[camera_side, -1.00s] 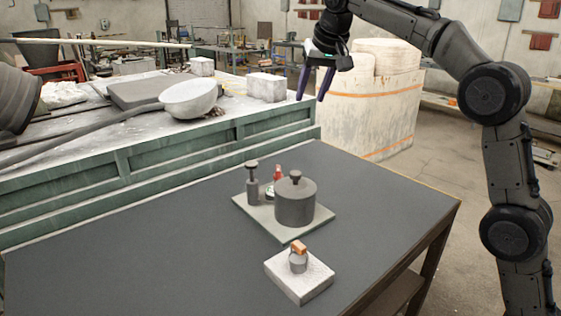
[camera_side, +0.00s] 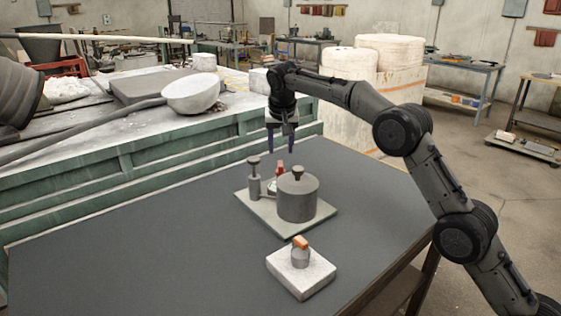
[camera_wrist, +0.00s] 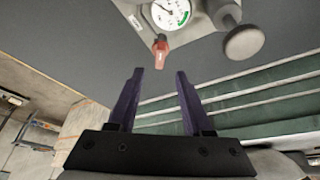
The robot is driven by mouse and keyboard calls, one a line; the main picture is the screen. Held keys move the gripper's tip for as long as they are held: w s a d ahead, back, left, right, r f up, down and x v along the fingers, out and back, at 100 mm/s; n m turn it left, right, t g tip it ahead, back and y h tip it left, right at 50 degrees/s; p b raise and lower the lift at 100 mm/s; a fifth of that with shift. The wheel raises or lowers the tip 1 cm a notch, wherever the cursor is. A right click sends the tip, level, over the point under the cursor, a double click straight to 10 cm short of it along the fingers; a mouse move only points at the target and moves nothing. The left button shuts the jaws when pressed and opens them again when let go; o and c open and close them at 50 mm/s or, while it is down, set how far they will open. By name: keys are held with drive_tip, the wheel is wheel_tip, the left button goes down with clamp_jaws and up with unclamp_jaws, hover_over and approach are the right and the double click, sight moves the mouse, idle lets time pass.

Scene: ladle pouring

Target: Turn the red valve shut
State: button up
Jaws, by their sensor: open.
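The red valve (camera_side: 280,169) is a small red handle on the device that stands on a square grey plate (camera_side: 262,216). In the side view it sits between a grey cylinder with a knob (camera_side: 298,197) and a thinner post (camera_side: 254,179), and is partly hidden by the cylinder. In the wrist view the red valve (camera_wrist: 161,48) shows at the top, beside a white round gauge (camera_wrist: 170,13). My gripper (camera_side: 280,158) is open and empty, pointing down just above the valve and apart from it. Its two purple fingers (camera_wrist: 158,72) show in the wrist view.
A pale block with an orange-topped fitting (camera_side: 300,265) sits near the front of the dark table (camera_side: 130,245). A green-sided bench (camera_side: 100,200) with a white bowl (camera_side: 191,93) stands behind. The table's left side is clear.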

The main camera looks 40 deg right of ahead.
sight(280, 163)
drive_tip(key=x, duration=0.6)
drive_tip(key=shift+w+f, duration=0.1)
drive_tip(key=shift+f, duration=0.25)
clamp_jaws()
